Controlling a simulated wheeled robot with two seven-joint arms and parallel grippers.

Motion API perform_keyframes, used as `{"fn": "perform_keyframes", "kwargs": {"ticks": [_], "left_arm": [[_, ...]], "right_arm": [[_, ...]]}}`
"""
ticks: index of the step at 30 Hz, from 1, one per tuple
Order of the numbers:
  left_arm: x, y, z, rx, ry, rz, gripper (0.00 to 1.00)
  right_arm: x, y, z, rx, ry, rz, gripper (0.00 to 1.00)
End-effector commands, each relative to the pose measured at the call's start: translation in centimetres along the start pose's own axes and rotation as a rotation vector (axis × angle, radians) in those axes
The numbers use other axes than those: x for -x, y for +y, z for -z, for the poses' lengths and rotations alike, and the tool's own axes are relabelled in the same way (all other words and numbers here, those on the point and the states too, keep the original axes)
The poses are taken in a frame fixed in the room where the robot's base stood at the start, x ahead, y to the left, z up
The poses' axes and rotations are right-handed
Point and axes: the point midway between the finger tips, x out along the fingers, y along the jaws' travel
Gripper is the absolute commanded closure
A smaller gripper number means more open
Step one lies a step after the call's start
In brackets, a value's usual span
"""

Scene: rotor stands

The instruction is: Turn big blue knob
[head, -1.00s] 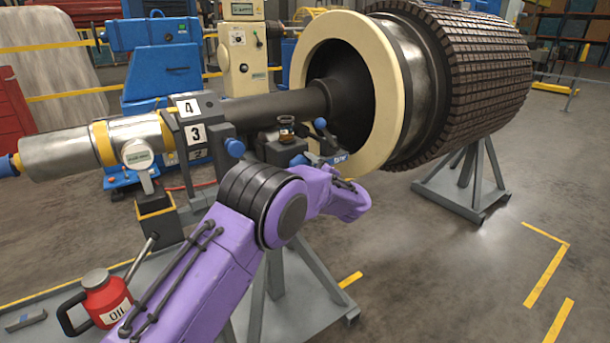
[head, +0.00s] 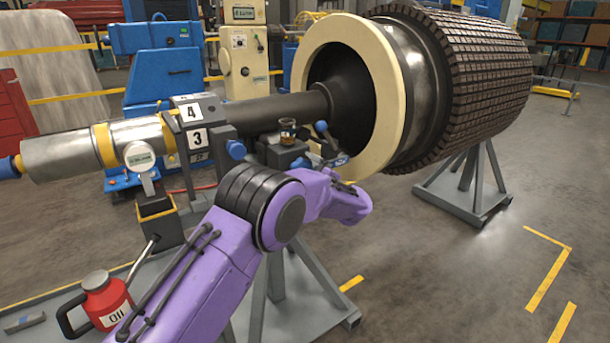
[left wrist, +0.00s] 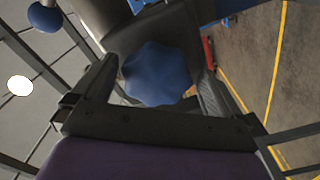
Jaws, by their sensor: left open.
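A big blue lobed knob (left wrist: 156,73) shows in the left wrist view, in front of my left gripper (left wrist: 160,84). The gripper is open, with one dark finger on each side of the knob and a gap visible beside it. I cannot tell how deep the knob sits between the fingers. In the head view my purple left arm comes up from the bottom and its wrist hides most of the gripper and this knob. My right gripper is in neither view.
A smaller blue ball knob (left wrist: 45,16) shows in the left wrist view. In the head view, the rotor's cream ring (head: 395,100) and dark shaft (head: 275,108) lie behind my arm. A red oil can (head: 103,298) stands on the grey platform at lower left. Open floor lies right.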

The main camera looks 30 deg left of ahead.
Motion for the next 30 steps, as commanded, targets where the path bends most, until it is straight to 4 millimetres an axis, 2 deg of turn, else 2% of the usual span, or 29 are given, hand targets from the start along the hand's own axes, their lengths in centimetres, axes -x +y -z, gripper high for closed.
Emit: {"fn": "perform_keyframes", "kwargs": {"ticks": [2, 9, 15, 19, 30], "left_arm": [[0.9, 0.1, -0.1, 0.000, -0.003, -0.002, 0.00], [6.6, 0.0, -0.1, -0.002, -0.004, -0.004, 0.00], [9.8, -0.1, 0.1, 0.000, 0.000, 0.001, 0.00], [10.4, -0.1, 0.2, 0.000, 0.001, 0.001, 0.00], [10.4, -0.1, 0.2, 0.000, 0.001, 0.002, 0.00]], "right_arm": [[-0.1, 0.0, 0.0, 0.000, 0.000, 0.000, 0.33], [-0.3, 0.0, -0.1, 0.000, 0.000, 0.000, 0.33], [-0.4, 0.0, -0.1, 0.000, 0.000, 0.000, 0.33], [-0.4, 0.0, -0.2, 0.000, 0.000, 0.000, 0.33], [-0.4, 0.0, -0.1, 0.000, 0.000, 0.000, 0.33]]}}
